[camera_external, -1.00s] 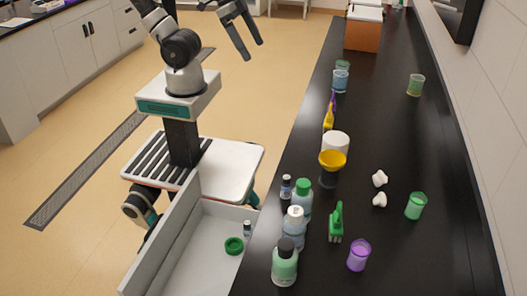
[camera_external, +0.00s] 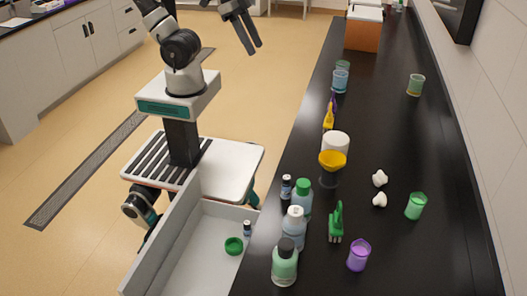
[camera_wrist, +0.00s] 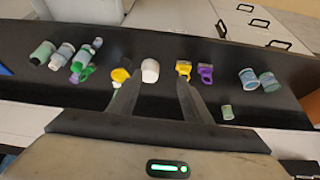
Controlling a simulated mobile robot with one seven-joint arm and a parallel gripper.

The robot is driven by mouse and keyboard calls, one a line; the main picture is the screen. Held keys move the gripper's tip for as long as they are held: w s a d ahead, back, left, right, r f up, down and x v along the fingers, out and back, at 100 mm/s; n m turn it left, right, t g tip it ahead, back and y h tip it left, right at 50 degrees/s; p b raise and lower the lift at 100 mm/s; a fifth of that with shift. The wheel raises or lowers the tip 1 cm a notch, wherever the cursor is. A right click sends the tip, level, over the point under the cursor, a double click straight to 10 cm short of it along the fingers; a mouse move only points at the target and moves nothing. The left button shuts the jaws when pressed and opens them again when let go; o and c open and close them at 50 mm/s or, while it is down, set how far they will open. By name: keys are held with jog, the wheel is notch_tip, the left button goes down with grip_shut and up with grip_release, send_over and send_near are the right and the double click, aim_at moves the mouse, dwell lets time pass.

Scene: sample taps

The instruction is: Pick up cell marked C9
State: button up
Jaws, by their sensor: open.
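No marking C9 is readable in either view, so I cannot tell which thing is the cell. My gripper (camera_external: 250,48) is open and empty, raised over the floor to the left of the bench, apart from everything. In the wrist view my gripper's two fingers (camera_wrist: 157,95) are spread, with the bench beyond them.
A white cup (camera_wrist: 150,70) shows in the wrist view.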

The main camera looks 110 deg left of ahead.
jog(key=w+d+r+m+g+h+b, duration=0.1)
jog(key=w+d+m, duration=0.1)
jog(key=w, duration=0.2)
jog(key=m+g+y+b, duration=0.1)
jog(key=m+g+b, duration=0.3)
jog(key=m+b, duration=0.25)
send_over(287, 178)
notch_tip(287, 178, down, 14)
jog(key=f, duration=0.4)
jog(key=f+b, duration=0.1)
jog(key=f, duration=0.6)
jog(key=shift+w+f+b, duration=0.25)
jog(key=shift+b, duration=0.05)
jog(key=shift+s+f, duration=0.2)
jog(key=shift+f, duration=2.9)
jog(key=shift+r, duration=0.1)
grip_shut()
